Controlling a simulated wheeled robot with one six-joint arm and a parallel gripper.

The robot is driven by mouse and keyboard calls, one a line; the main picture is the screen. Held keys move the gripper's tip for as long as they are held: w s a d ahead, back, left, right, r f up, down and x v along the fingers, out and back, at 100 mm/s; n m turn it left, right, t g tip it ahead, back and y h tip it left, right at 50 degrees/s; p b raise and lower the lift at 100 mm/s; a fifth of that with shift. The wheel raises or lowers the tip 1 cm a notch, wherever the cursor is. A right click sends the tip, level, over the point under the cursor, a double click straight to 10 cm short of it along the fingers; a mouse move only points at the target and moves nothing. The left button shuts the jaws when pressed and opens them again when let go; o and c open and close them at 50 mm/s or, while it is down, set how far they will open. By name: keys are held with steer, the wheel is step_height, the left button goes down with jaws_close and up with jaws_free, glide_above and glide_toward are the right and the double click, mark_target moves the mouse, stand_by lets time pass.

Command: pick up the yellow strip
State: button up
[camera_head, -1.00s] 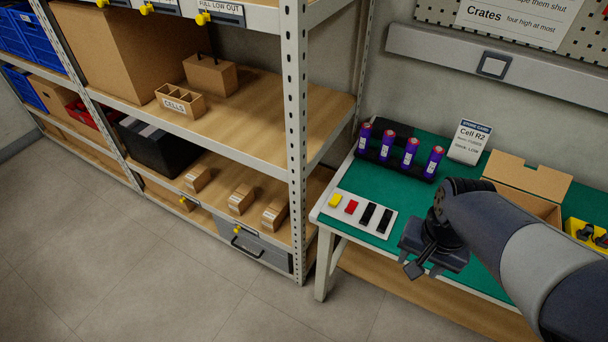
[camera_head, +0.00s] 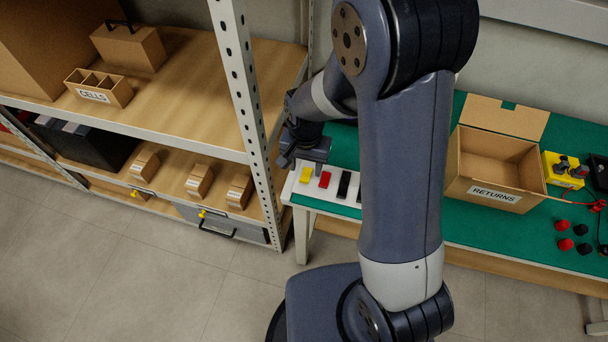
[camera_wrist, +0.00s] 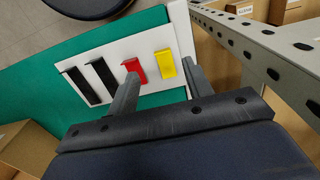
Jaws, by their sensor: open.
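The yellow strip (camera_head: 306,174) lies at the left end of a white plate (camera_head: 315,192) on the green bench. In the wrist view the yellow strip (camera_wrist: 165,64) appears between the two fingers of my open gripper (camera_wrist: 159,68), near their tips. My gripper (camera_head: 303,155) is just behind and above the strip in the head view. The jaws hold nothing. I cannot tell how high the fingertips are above the plate. A red strip (camera_wrist: 135,70) lies beside the yellow one, close to the left finger in the wrist view.
A perforated shelf upright (camera_head: 245,100) stands close to the left of my gripper. An open RETURNS box (camera_head: 493,193) stands on the bench to the right, with a yellow control box (camera_head: 563,172) past it.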

mark_target(303, 181)
steer(key=shift+s+a+f, duration=0.1)
steer(key=shift+a+f, duration=0.05)
steer(key=shift+f, duration=1.2)
steer(key=shift+a+f, duration=0.1)
steer(key=shift+f, duration=1.2)
steer(key=shift+c, duration=0.5)
steer(key=c, duration=0.7)
